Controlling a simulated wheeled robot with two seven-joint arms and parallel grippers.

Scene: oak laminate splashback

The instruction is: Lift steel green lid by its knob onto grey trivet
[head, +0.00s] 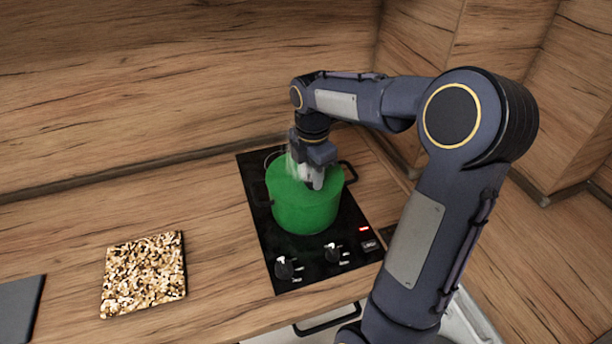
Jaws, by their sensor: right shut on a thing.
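A green pot (305,212) stands on the black hob, with dark handles at its sides. Its green lid (280,176) shows at the top around my fingers; I see no clear gap between lid and pot. My right gripper (313,182) points down at the middle of the lid and is shut on its knob, which the fingers hide. A flat dark grey slab (18,308), which looks like the grey trivet, lies at the left edge of the picture, partly cut off, with nothing on its visible part. My left gripper is not in view.
The black hob (257,209) has two knobs and a red light along its front. A speckled brown and cream square board (144,274) lies between hob and grey slab. Bare wooden worktop (215,255) separates them. Wooden splashback rises behind; a faint white haze hangs by the gripper.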

